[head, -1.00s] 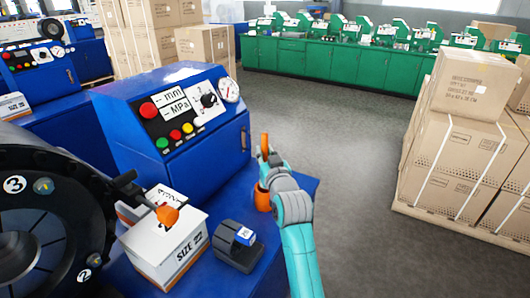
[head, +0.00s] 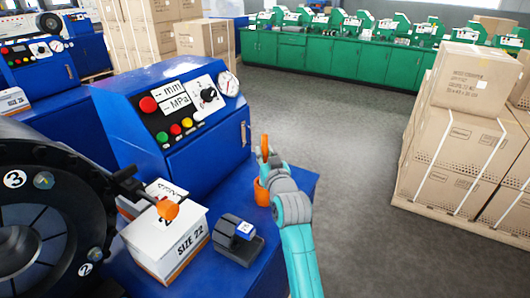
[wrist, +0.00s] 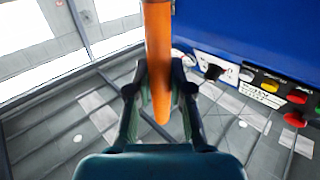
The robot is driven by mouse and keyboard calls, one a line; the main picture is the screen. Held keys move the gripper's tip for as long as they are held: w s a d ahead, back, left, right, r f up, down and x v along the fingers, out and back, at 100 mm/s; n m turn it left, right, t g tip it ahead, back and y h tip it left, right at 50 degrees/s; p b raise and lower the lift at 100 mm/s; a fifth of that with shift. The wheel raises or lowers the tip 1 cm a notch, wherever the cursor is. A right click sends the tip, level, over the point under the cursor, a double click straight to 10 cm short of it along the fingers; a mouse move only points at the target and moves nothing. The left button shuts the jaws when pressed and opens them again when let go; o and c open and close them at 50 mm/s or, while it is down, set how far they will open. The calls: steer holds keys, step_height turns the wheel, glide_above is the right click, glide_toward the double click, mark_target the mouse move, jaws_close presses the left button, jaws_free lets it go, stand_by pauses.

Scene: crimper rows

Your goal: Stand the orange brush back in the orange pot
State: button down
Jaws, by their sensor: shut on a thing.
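The orange brush (head: 264,146) is in my gripper (head: 267,166), held roughly upright, with an orange end sticking up above the fingers. In the wrist view my gripper (wrist: 160,88) has its two dark fingers closed on either side of the orange shaft (wrist: 158,45), whose rounded tip shows between them. The orange pot (head: 261,192) stands on the right end of the blue bench, just below and behind my gripper in the head view, partly hidden by it. I cannot tell whether the brush's lower end is inside the pot or above it.
A blue machine with a control panel (head: 180,108) stands left of my gripper. A grey holder (head: 238,240) and a white SIZE 22 box (head: 168,243) sit on the blue bench. Strapped cartons (head: 455,150) stand at right. Open floor (head: 345,130) lies beyond the bench.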

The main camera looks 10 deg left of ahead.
steer(key=shift+f, duration=2.7)
steer(key=c, duration=1)
jaws_free()
steer(key=shift+o, duration=0.2)
steer(key=v, duration=1.2)
